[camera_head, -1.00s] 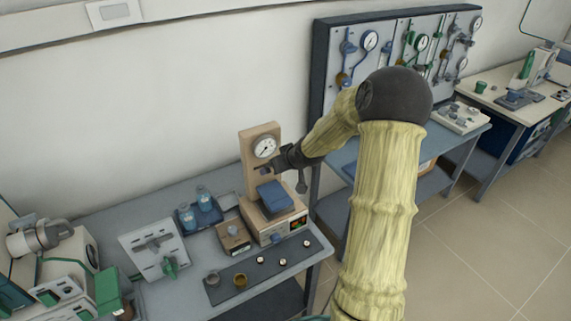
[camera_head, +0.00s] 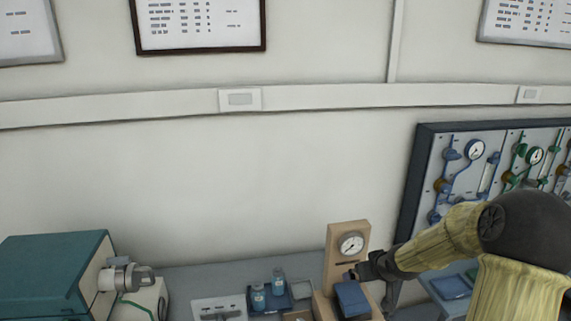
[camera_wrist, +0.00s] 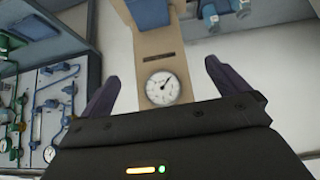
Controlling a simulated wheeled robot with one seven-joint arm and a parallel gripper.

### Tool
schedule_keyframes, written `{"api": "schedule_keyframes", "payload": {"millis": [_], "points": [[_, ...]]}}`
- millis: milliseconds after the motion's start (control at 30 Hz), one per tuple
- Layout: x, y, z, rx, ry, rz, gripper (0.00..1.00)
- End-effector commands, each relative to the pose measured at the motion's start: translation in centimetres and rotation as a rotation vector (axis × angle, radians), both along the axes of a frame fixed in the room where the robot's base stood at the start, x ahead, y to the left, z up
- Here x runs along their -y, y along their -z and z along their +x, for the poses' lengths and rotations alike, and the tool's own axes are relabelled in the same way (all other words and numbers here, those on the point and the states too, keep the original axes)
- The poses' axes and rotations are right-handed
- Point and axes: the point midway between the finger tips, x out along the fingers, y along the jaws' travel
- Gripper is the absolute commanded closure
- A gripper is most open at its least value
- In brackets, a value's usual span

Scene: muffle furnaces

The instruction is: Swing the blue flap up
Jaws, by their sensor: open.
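The blue flap (camera_head: 352,299) sits on the front of a tan upright device (camera_head: 335,245) with a round white gauge (camera_head: 351,244). The flap lies below the gauge, sloping forward. In the wrist view the flap (camera_wrist: 150,12) shows at the top edge, partly cut off, beyond the gauge (camera_wrist: 162,88). My gripper (camera_wrist: 165,82) is open and empty, its two dark fingers spread either side of the tan column in that view. In the head view my gripper (camera_head: 362,272) is close to the column, just above and right of the flap; its fingertips are hard to make out.
Blue-capped bottles (camera_head: 268,292) stand in a tray left of the device, with a white panel (camera_head: 218,308) further left. A teal furnace (camera_head: 50,275) is at the far left. A gauge board (camera_head: 450,175) stands behind my arm on the right.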

Motion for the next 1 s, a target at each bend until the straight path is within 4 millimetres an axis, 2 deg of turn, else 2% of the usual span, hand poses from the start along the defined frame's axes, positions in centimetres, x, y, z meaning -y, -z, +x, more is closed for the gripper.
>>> {"api": "schedule_keyframes", "payload": {"millis": [33,200,500,633,700,800,1000], "points": [[-1.2,-0.1,-1.0,-0.031,-0.007,-0.016,0.0],[-4.6,-0.2,-6.0,-0.164,0.012,-0.063,0.0],[-9.4,-1.3,-16.5,-0.358,0.078,-0.068,0.0],[-10.9,-1.6,-20.6,-0.42,0.1,-0.038,0.0],[-11.4,-1.7,-22.0,-0.442,0.109,-0.023,0.0],[-11.7,-1.7,-22.9,-0.458,0.114,-0.012,0.0],[-11.7,-1.7,-22.9,-0.459,0.115,-0.011,0.0]]}}
